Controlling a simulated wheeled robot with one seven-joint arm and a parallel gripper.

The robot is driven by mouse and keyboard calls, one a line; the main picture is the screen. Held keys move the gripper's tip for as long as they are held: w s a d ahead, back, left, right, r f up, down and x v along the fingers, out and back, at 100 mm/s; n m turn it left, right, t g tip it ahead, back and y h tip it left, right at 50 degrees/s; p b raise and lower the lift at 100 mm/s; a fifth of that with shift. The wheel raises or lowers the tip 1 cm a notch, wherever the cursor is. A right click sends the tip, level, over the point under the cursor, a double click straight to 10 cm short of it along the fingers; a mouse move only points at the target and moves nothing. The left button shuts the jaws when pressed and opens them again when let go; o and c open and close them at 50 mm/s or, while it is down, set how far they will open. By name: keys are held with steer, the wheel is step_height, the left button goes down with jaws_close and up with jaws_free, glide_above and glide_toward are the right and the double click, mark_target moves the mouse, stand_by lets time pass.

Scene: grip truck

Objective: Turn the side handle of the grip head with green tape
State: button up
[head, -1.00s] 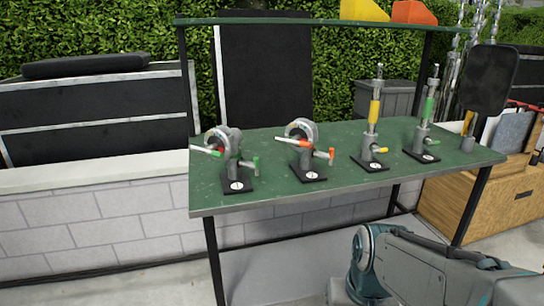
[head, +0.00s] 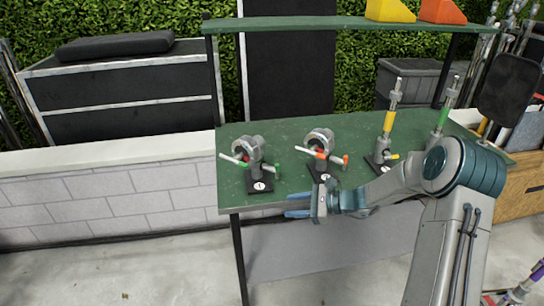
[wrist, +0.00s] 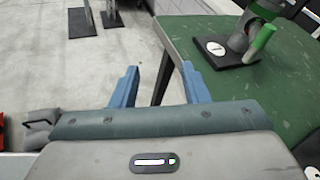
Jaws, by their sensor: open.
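The green-taped grip head (head: 256,150) stands upright on a black base marked 1 at the table's left end. Its short side handle (head: 276,169) has a green end and points right; a longer handle with a pale end and green tape (head: 236,160) sticks out left. My gripper (head: 287,205) is open and empty, in front of the table's front edge, below and a little right of this head, its blue fingers pointing left. In the wrist view my fingers (wrist: 158,74) are apart, and the green-ended side handle (wrist: 260,42) shows at upper right, clear of them.
An orange-taped grip head (head: 320,145) stands to the right on the green table (head: 290,190). A green shelf (head: 290,24) spans above. Floor in front is clear.

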mark_target(272, 170)
steer(key=w+d+r+m+t+y+p, duration=0.15)
steer(key=w+d+m+t+p, duration=0.25)
steer(key=w+m+t, duration=0.4)
steer(key=shift+g, duration=0.7)
steer(key=p+x, duration=0.1)
steer(key=x, duration=0.4)
steer(key=p+x, duration=0.1)
steer(key=x, duration=0.3)
steer(key=p+x, duration=0.1)
steer(key=x, duration=0.4)
steer(key=shift+w+a+f+p, duration=0.1)
steer(key=shift+w+f+p, duration=0.15)
steer(key=shift+w+p, duration=0.2)
jaws_close()
